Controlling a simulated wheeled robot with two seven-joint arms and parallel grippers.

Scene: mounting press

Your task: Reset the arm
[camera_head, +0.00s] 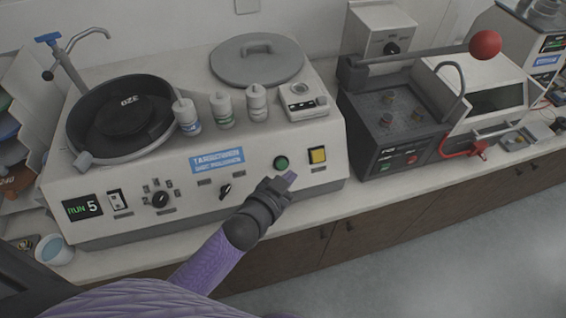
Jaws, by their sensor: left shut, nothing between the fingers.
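My left arm comes in from the lower left with a purple sleeve-like link. I cannot tell whether the tip touches the panel. My right gripper is not in view.
A grey machine with a red-ball lever (485,44) stands to the right on the counter. Several bottles (224,108) and a round lid (257,62) are on top of the polisher. A cup (53,249) stands at lower left. The floor (450,240) at lower right is clear.

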